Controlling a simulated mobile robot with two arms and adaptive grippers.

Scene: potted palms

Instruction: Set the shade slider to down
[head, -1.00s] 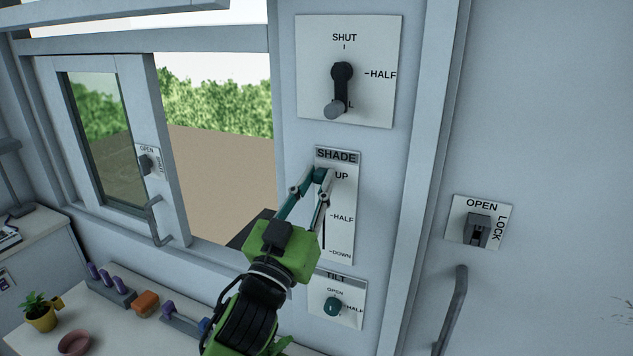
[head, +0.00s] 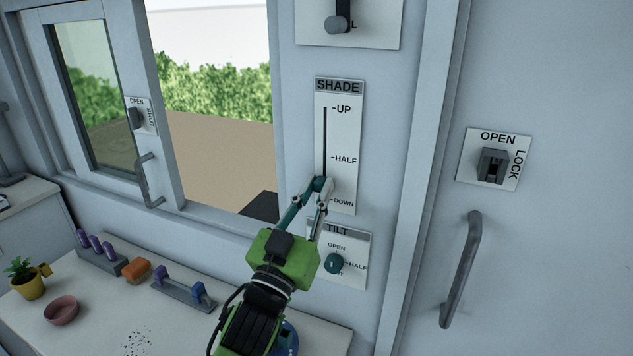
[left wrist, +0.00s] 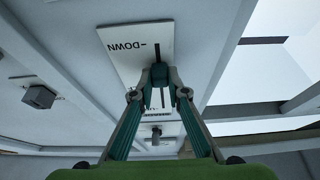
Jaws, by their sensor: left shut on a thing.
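The shade panel (head: 346,127) is a white plate on the wall with a dark vertical slot and the marks UP, HALF and DOWN. Its slider knob (left wrist: 158,72) is small and dark teal, and it appears a little above the DOWN mark. My left gripper (head: 323,187) is shut on this knob, with its fingertips at the lower part of the slot. In the left wrist view the two fingers (left wrist: 159,90) close around the knob beside the DOWN label. The fingers partly hide the slot's lower end. My right gripper is not in view.
The tilt panel (head: 356,275) with a teal knob (head: 333,263) is just below my left gripper. A crank (head: 337,24) is above the shade panel. A lock switch (head: 493,165) and a door handle (head: 462,270) are to the right. The sliding window (head: 95,105) is at the left.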

